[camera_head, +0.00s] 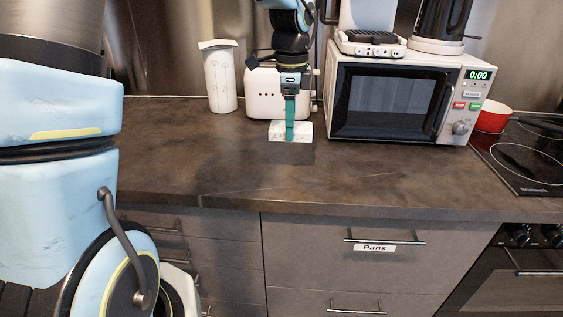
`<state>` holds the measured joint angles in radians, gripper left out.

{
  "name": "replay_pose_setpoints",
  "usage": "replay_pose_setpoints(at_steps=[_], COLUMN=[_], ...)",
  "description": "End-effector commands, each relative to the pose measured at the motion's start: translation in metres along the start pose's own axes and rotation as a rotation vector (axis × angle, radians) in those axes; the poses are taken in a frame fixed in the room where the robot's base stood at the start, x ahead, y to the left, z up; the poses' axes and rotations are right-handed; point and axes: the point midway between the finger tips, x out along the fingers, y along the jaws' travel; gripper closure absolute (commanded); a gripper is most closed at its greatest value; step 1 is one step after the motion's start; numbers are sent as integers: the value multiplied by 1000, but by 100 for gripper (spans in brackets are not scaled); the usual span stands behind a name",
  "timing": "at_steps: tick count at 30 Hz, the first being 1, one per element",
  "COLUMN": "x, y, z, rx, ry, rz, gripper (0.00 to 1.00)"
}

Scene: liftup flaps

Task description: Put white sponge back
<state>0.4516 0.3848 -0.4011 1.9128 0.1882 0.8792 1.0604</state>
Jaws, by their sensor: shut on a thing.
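The white sponge (304,131) is a pale flat block near the back of the dark countertop, in front of the white toaster. My gripper (290,138) points straight down with its green fingers over the sponge's middle and is shut on it. A dark shadow lies on the counter just below and right of the sponge. I cannot tell how far the sponge is above the counter. The far finger is hidden behind the near one.
A white toaster (262,92) stands close behind my gripper, with a white canister (220,80) to its left. A microwave (390,98) with a grill (370,42) and a kettle (442,20) on top stands right. A red pan (493,117) sits by the stove. The front countertop (220,165) is clear.

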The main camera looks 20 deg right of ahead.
Motion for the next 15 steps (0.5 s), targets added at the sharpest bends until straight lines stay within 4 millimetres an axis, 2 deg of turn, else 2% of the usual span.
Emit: replay_pose_setpoints(at_steps=[6, 15], x=[40, 68], y=[1, 1], z=[0, 0], rx=[2, 0], ry=[-1, -1], rz=[4, 4], gripper=[71, 71])
